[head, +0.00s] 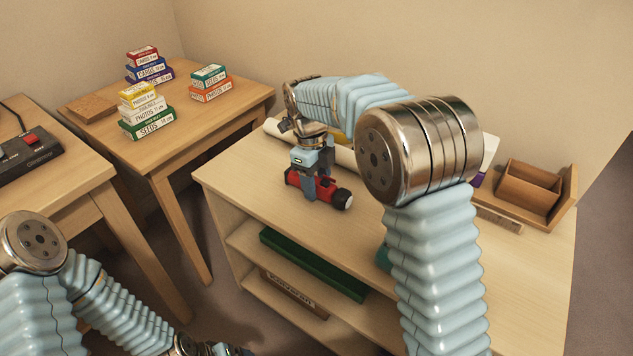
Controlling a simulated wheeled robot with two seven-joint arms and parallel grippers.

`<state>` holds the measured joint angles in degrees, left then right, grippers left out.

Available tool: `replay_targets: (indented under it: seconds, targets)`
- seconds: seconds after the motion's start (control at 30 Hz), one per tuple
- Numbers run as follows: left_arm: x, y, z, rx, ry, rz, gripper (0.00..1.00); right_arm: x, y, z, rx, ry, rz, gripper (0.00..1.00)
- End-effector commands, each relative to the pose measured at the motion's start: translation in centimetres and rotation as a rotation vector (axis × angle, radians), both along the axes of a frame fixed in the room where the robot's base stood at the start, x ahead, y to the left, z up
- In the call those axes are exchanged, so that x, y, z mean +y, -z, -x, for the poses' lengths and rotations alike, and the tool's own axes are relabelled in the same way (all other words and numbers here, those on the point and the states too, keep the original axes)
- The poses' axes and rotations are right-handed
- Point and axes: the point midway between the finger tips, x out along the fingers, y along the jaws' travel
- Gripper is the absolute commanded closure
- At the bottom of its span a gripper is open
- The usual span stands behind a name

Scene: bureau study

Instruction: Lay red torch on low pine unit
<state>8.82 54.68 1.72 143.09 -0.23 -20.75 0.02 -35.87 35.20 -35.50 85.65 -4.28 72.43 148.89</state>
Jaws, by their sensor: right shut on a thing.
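The red torch (292,177) with a dark ring and pale lens lies roughly level at the low pine unit (236,174), over the left-middle part of its top. My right gripper (316,188) points down and is shut on the torch's middle, hiding part of it. I cannot tell whether the torch touches the top or hangs just above it. My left gripper (232,350) is low at the bottom edge, away from the unit and partly cut off; its jaws are unclear.
A long pale roll (340,157) lies behind the torch. A wooden desk organizer (530,190) stands at the right end. The shelf below holds a long green box (312,263). A side table (205,112) with stacked small boxes stands left. The unit's front-left top is clear.

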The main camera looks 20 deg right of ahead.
Motion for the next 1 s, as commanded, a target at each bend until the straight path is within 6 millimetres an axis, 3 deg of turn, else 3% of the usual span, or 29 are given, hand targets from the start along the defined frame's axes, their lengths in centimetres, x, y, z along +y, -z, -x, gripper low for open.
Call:
replay_targets:
  seconds: [0.33,0.37,0.5,0.8,1.0]
  targets:
    - [0.0,0.1,0.0,0.000,0.000,0.000,0.08,0.0,0.4,0.0,-0.002,0.000,0.000,0.88]
    - [0.0,0.1,0.0,0.000,0.000,0.000,0.08,0.0,0.4,0.0,-0.002,0.000,0.000,0.46]
    - [0.0,0.1,0.0,0.000,0.000,0.000,0.08,0.0,0.3,0.0,-0.001,0.000,0.000,0.25]
    - [0.0,0.0,0.0,0.000,0.000,0.000,0.08,0.0,0.1,0.0,-0.002,0.000,0.000,0.25]
    - [0.0,-0.4,0.0,0.000,0.000,0.000,0.08,0.3,-2.7,-0.4,-0.006,-0.001,-0.001,0.25]
